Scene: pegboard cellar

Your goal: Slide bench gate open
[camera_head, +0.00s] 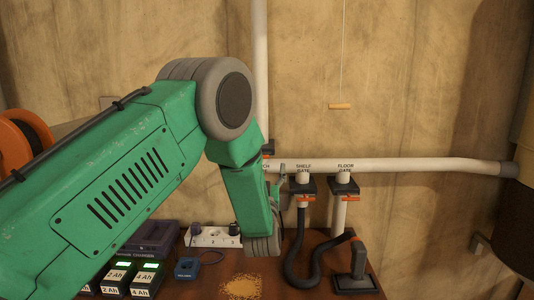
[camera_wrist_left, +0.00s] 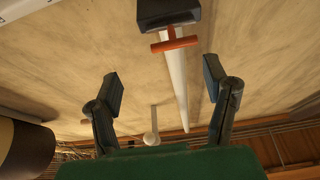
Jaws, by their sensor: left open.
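A gate with a dark block (camera_wrist_left: 168,12) and an orange T-shaped handle (camera_wrist_left: 174,43) sits on a white pipe in the left wrist view. My right gripper is not in view.
The shelf gate (camera_head: 302,186) and floor gate (camera_head: 344,186) hang from the horizontal white pipe (camera_head: 420,165) to the right. Below are a black hose nozzle (camera_head: 355,272), a power strip (camera_head: 213,237), chargers (camera_head: 131,277) and sawdust (camera_head: 242,286). A wooden pull (camera_head: 340,106) hangs on a cord.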

